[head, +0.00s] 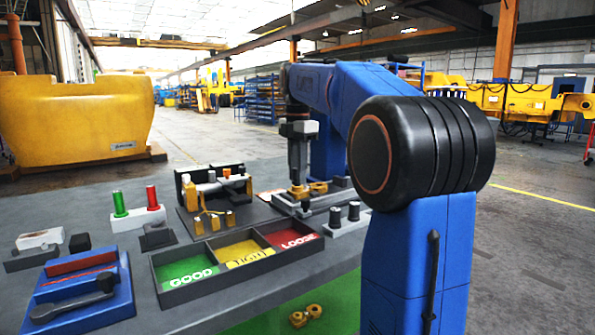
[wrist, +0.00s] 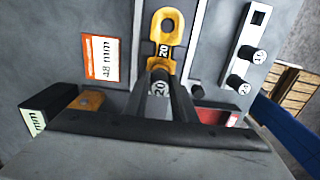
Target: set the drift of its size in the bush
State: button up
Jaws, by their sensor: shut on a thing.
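My gripper (wrist: 163,100) is shut on a grey drift (wrist: 159,88) whose end is marked 20. The drift points down at the near end of a yellow link (wrist: 166,40), also marked 20. The link's far eye is open and empty. Fingers and drift cover the near eye, so I cannot tell whether the drift is in the bush or just above it. In the head view my gripper (head: 297,180) is low over the yellow link (head: 318,187), which lies on a grey rail fixture (head: 330,199).
A rack (head: 345,226) with two dark drifts stands right of the fixture; the wrist view shows its empty square hole. A tray (head: 215,298) with GOOD, TIGHT and LOOSE bins lies in front. An orange 48 mm card (wrist: 101,58) lies left of the link.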

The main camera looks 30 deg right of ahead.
jog(key=shift+f, duration=0.3)
jog(key=o, duration=1.1)
notch_tip(320, 180, up, 12)
jog(key=shift+s, duration=0.1)
